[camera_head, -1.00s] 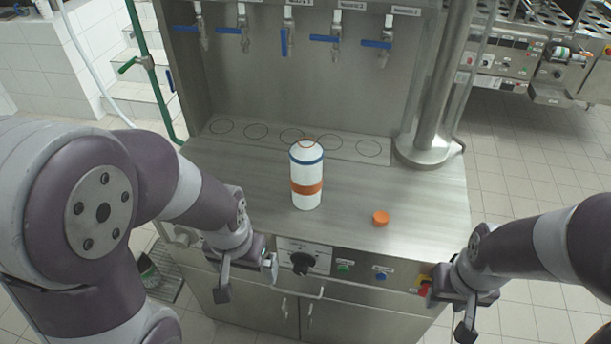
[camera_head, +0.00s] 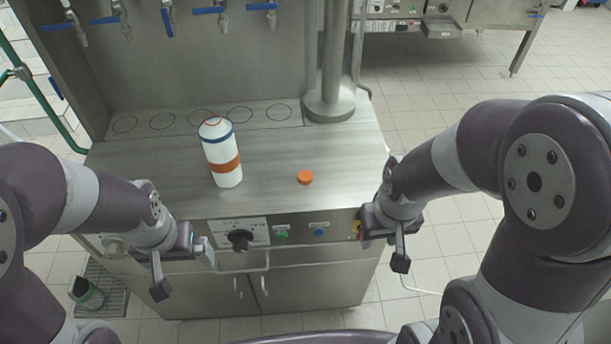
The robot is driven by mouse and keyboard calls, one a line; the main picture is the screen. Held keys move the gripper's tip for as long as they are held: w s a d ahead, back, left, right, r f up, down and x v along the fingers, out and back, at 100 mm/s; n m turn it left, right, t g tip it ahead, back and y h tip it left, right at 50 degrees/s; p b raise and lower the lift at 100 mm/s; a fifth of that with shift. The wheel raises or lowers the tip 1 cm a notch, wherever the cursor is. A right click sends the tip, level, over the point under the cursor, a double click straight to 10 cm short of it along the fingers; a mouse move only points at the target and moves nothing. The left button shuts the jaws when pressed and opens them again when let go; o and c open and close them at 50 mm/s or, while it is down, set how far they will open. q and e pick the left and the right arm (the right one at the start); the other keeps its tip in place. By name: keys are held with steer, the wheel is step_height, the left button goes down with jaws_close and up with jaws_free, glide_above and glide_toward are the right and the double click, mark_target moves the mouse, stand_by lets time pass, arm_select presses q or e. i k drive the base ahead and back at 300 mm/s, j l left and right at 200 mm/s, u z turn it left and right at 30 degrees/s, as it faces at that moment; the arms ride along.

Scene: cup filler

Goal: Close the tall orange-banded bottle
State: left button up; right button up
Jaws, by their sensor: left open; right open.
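The tall white bottle (camera_head: 219,150) with an orange band and a blue band stands upright on the steel counter. Its top is open, with a thin orange ring at the mouth. An orange cap (camera_head: 304,177) lies on the counter to the right of the bottle, apart from it. My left gripper (camera_head: 184,270) is open and empty, in front of the counter's front edge, left of and below the bottle. My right gripper (camera_head: 385,245) is open and empty by the counter's front right corner, right of the cap.
The steel counter (camera_head: 270,150) has several marked circles along its back, under blue-handled taps (camera_head: 213,10). A thick steel column (camera_head: 333,60) stands at the back right. A knob (camera_head: 239,240) and buttons are on the front panel. The counter around the cap is clear.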

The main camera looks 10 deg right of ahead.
mark_target(216, 136)
steer(key=i+l+u, duration=0.2)
steer(key=u, duration=0.3)
steer(key=i+l+u, duration=0.2)
steer(key=u, duration=0.3)
